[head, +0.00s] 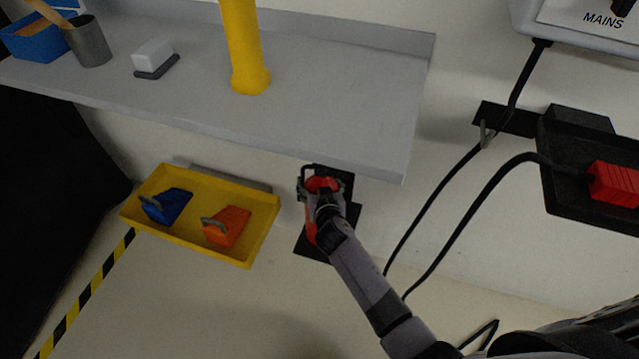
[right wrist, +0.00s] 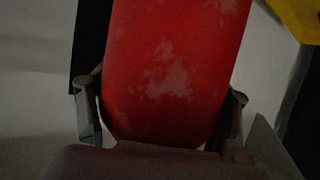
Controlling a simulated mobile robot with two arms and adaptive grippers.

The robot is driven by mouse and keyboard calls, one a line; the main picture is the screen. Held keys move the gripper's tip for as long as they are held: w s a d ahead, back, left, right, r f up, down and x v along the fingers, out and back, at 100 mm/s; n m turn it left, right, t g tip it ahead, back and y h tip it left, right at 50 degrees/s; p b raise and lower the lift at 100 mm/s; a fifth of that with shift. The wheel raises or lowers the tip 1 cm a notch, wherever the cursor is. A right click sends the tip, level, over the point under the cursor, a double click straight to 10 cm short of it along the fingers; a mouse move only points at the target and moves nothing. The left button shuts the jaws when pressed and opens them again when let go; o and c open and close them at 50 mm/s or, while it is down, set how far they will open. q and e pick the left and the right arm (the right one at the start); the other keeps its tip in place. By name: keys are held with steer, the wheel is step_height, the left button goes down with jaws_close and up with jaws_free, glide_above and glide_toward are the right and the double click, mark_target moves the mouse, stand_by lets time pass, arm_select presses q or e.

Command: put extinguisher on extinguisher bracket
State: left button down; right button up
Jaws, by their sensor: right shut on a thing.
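The red extinguisher (head: 311,226) is at the wall below the right end of the grey shelf, mostly hidden by my right gripper and arm. My right gripper (head: 322,196) is shut on it. In the right wrist view the worn red body of the extinguisher (right wrist: 175,70) stands between the two fingers of my right gripper (right wrist: 165,125). The black extinguisher bracket (head: 312,248) is on the wall behind the extinguisher, with parts showing around it. I cannot tell whether the extinguisher touches or is seated in it. My left gripper is not in view.
The grey shelf (head: 330,100) overhangs just above, bearing a yellow post-like object (head: 245,45), a white block (head: 153,54) and a cup (head: 90,42). A yellow tray (head: 190,235) with blue and orange items is at left. Black cables (head: 450,210) hang at right.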

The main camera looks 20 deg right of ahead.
steer(key=shift+w+r, duration=0.1)
steer(key=shift+r, duration=0.2)
steer(key=o, duration=1.5)
steer(key=shift+f, duration=0.3)
steer(key=o, duration=0.5)
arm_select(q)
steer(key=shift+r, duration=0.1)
arm_select(e)
steer(key=shift+s, duration=0.2)
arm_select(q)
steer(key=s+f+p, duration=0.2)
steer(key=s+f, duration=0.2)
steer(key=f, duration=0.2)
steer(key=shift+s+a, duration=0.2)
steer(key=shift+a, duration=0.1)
arm_select(e)
steer(key=v, duration=1.2)
